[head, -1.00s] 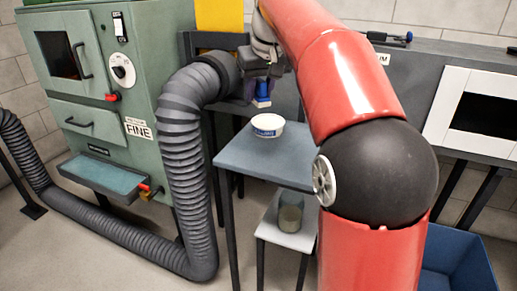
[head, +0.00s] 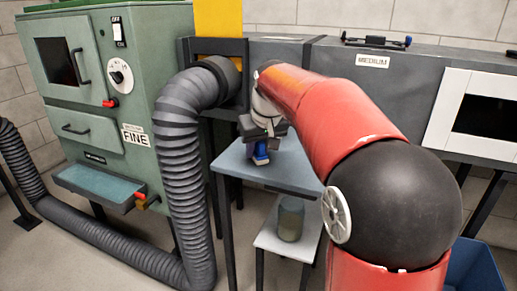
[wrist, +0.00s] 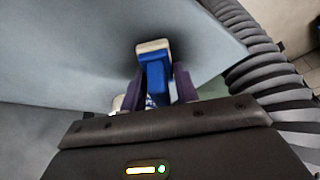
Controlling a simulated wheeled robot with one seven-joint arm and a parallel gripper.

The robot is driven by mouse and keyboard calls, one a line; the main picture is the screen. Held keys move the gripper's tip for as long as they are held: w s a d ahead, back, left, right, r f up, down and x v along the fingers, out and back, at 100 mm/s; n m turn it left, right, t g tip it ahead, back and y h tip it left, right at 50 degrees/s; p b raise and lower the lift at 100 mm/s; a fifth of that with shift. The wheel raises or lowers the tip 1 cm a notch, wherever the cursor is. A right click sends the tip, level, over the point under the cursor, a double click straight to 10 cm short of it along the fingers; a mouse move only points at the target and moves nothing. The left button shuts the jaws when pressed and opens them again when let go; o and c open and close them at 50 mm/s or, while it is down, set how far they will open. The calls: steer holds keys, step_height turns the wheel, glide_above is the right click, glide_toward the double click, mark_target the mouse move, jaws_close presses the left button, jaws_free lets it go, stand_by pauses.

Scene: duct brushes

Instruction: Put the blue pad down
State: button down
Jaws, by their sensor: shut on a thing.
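The blue pad (head: 261,148), a blue block with a pale end, is held in my gripper (head: 260,152). In the wrist view the blue pad (wrist: 155,74) stands between the two purple fingers of my gripper (wrist: 158,84), its pale end pointing away from me. It is low over the blue-grey table (head: 300,177), with a dark shadow close around it on the table top (wrist: 60,50). I cannot tell whether it touches the table. The white bowl seen earlier is hidden behind my gripper in the head view; a pale bit (wrist: 118,102) beside the fingers may be part of it.
A ribbed grey hose (head: 180,150) runs close along the table's left side. The green cabinet (head: 135,90) marked FINE stands left. A lower shelf holds a greenish jar (head: 290,218). A dark duct (head: 330,80) marked MEDIUM is behind. The table's right front is bare.

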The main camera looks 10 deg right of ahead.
steer(key=c, duration=1.1)
jaws_free()
steer(key=shift+f, duration=0.1)
steer(key=shift+o, duration=0.2)
steer(key=a+p+v, duration=0.1)
steer(key=p+v, duration=0.1)
steer(key=v, duration=1)
steer(key=s+f+m, duration=0.1)
steer(key=s+f, duration=0.8)
steer(key=s, duration=0.3)
steer(key=s+f+t, duration=0.1)
steer(key=s+f, duration=0.8)
steer(key=s, duration=0.4)
steer(key=shift+d+m+h, duration=0.25)
steer(key=shift+m+h, duration=0.05)
steer(key=shift+m, duration=0.1)
